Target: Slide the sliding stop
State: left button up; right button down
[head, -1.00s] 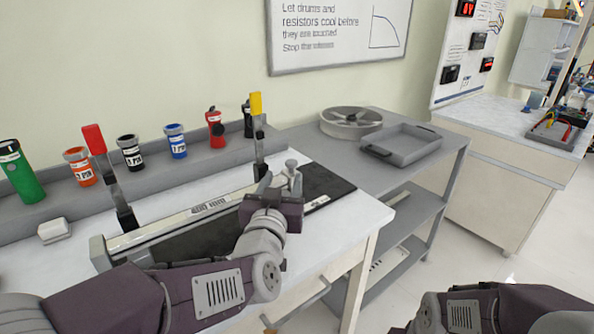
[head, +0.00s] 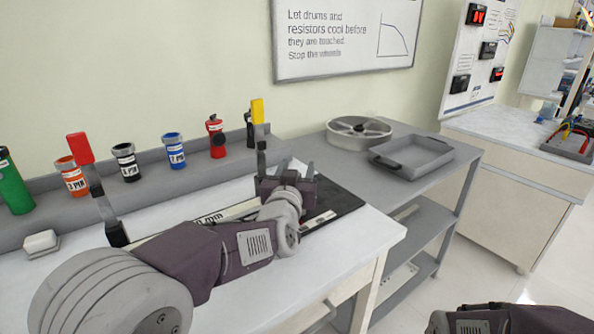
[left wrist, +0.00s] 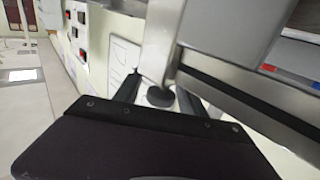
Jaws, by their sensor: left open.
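The sliding stop shows in the head view as a small pale block (head: 299,167) on the long fixture on the bench, mostly hidden by my left gripper (head: 287,174). In the left wrist view, a pale metal part with a round dark knob (left wrist: 160,97) lies between the fingers of my left gripper (left wrist: 157,90), beside a long metal rail (left wrist: 255,95). The gripper is open, with its fingers on either side of the knob. I cannot tell whether they touch it.
A red-handled upright (head: 80,148) and a yellow-handled upright (head: 257,111) stand along the fixture. Several coloured canisters line the grey back shelf. A grey cart to the right holds a round drum (head: 358,132) and a tray (head: 411,157).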

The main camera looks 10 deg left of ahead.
pick_arm(q)
grip_shut()
dwell(1.4)
